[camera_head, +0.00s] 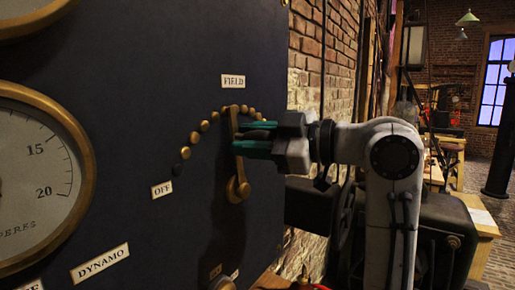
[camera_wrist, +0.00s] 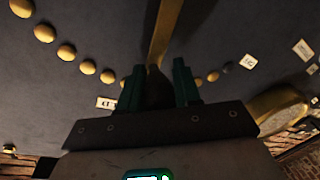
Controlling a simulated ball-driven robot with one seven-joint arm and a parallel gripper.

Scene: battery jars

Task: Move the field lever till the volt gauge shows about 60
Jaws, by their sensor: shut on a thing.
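The brass field lever (camera_head: 237,190) is on a dark blue panel below the FIELD label (camera_head: 233,81). Its arm points nearly straight up, its top among the studs near the arc's highest part. My gripper (camera_head: 239,139) reaches in from the right with green fingers at the lever's upper half. In the wrist view, the gripper (camera_wrist: 157,80) has a finger on each side of a dark handle, with the brass lever arm (camera_wrist: 166,30) beyond it. It is shut on the lever. No volt gauge can be read; the large gauge (camera_head: 35,175) at left ends in "PERES", its needle mostly out of frame.
Several brass studs (camera_head: 194,138) arc from the OFF label (camera_head: 162,189) over the lever. A DYNAMO label (camera_head: 100,262) is lower left. Another gauge rim (camera_head: 38,20) is cut off at top left. A brick wall (camera_head: 305,45) stands right of the panel.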

